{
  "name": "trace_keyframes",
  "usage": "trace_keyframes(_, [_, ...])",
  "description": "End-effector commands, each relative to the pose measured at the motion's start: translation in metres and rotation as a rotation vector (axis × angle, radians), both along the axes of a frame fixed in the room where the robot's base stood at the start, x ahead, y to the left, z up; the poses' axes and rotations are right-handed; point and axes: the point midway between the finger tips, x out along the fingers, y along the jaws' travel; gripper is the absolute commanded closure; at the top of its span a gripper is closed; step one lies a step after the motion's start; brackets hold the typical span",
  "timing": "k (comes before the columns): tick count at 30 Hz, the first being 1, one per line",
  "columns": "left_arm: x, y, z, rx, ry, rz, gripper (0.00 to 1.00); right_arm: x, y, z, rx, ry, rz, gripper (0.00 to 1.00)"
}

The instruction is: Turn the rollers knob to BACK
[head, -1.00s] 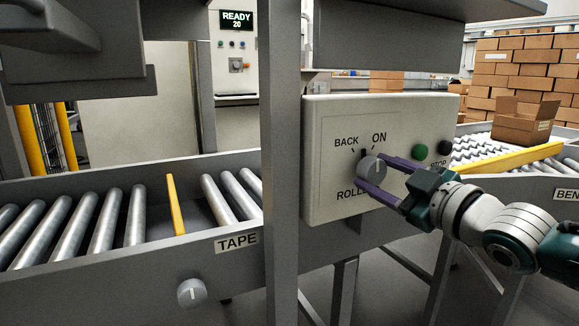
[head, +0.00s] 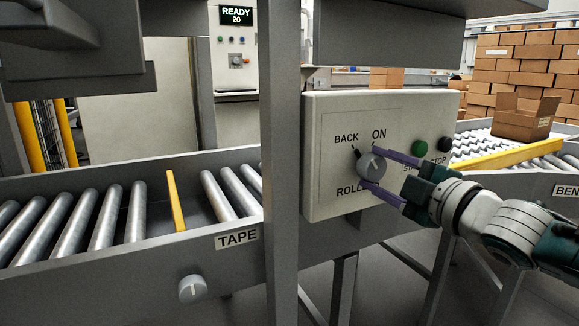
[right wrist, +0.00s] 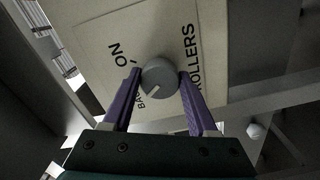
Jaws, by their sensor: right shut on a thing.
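The rollers knob (head: 371,166) is a round grey dial on the pale control panel (head: 322,196), below the printed words BACK and ON. My right gripper (head: 366,168) has its two purple fingers closed on either side of the knob. The right wrist view shows the fingers (right wrist: 158,78) flanking the knob (right wrist: 160,72). In the head view a dark pointer sits at the knob's upper left, toward BACK. My left gripper is out of view.
Green (head: 420,147) and black (head: 444,144) buttons sit right of the knob, close to my right gripper. A grey post (head: 280,180) stands left of the panel. Another knob (head: 192,289) is below the TAPE label. Roller conveyors run on both sides.

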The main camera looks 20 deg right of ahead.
Motion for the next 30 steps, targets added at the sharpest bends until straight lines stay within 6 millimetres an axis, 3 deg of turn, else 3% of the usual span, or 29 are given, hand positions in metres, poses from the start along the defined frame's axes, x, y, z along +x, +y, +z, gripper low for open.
trace_keyframes(10, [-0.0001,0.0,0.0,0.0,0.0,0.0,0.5,-0.0001,0.0,-0.0001,-0.009,0.0,0.0,0.97])
trace_keyframes(11, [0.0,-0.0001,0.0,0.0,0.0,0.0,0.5,-0.0001,-0.0001,-0.0001,-0.009,0.0,0.0,0.39])
trace_keyframes(18, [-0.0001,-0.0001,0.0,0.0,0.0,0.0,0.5,0.0,-0.0001,0.0,-0.007,0.0,0.0,0.12])
trace_keyframes(30, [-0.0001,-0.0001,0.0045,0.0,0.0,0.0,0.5,-0.0096,-0.0007,0.0004,-0.004,0.002,0.0,0.11])
